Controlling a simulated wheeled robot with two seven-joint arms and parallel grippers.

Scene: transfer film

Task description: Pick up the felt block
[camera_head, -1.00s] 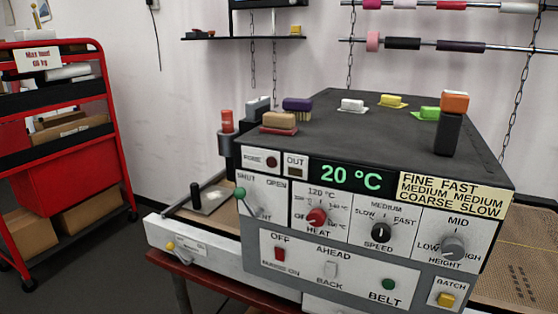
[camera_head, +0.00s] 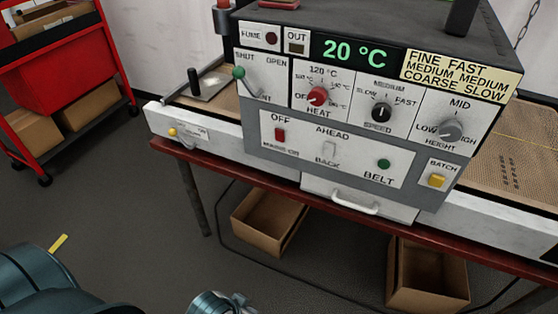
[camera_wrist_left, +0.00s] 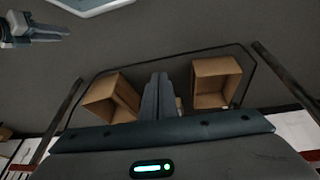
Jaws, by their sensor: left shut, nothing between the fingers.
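The felt block cannot be picked out now, as the blocks on top of the machine are almost all cut off by the upper edge of the head view. Only the lower edge of one block on a reddish base (camera_head: 279,4) and part of a dark upright block (camera_head: 460,18) show there. My left gripper (camera_wrist_left: 158,98) is shut and empty in the left wrist view, with the floor and boxes beyond it. Another gripper, apparently my right (camera_wrist_left: 52,35), shows at the upper left of that view; its finger gap is unclear.
The control-panel machine (camera_head: 222,153) stands on a red-edged table (camera_head: 250,191). Cardboard boxes (camera_head: 268,222) (camera_head: 428,275) sit beneath it, with a cable on the floor. A red trolley (camera_head: 70,75) stands at left. Open floor lies in front.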

